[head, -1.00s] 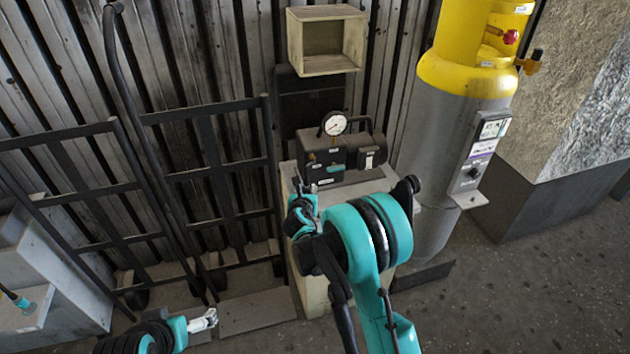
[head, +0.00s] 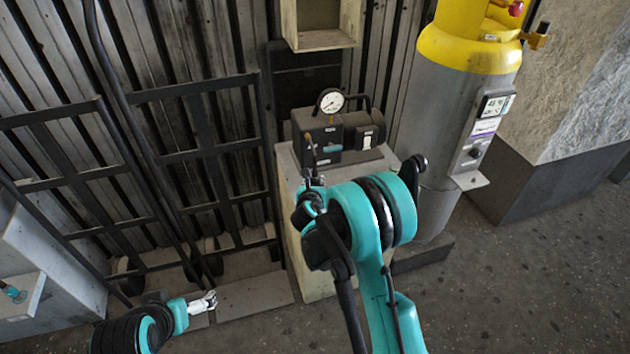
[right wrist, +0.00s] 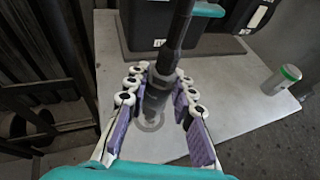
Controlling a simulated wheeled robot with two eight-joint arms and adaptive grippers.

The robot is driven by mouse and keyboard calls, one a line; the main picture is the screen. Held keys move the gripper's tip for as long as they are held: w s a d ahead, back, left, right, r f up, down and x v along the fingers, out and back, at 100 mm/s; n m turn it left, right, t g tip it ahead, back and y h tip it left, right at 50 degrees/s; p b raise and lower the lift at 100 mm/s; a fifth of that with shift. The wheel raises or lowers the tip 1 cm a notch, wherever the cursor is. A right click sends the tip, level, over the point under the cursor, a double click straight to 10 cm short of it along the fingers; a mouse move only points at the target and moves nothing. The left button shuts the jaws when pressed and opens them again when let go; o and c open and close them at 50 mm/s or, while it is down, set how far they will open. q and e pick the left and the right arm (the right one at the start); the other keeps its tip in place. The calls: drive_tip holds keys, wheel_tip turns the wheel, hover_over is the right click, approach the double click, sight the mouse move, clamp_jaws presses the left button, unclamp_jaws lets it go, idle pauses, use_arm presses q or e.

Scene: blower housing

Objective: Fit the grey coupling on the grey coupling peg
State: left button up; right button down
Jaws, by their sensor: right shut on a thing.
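My right gripper (right wrist: 150,100) is shut on a dark grey rod-like piece (right wrist: 158,88) with a long thin black upper part. I cannot tell for sure whether this is the grey coupling. It is slightly tilted in the right wrist view, over a pale round ring (right wrist: 150,122) on the light tabletop; whether its lower end touches is hidden. In the head view the right gripper (head: 313,185) is small and partly covered by my arm, with a thin rod rising from it. No coupling peg can be clearly made out. My left gripper (head: 204,302) is low at the left, apart from the table.
A black pump with a gauge (head: 338,135) stands at the back of the light table (head: 287,172). A small grey cylinder with a green top (right wrist: 282,78) stands on the tabletop at the right. A yellow-topped cylinder (head: 470,50) and black hand trucks (head: 205,150) flank it.

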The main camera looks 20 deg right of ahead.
drive_tip(key=shift+f, duration=1.5)
drive_tip(key=c, duration=1.2)
unclamp_jaws()
drive_tip(key=shift+s, duration=0.1)
drive_tip(key=v, duration=1.2)
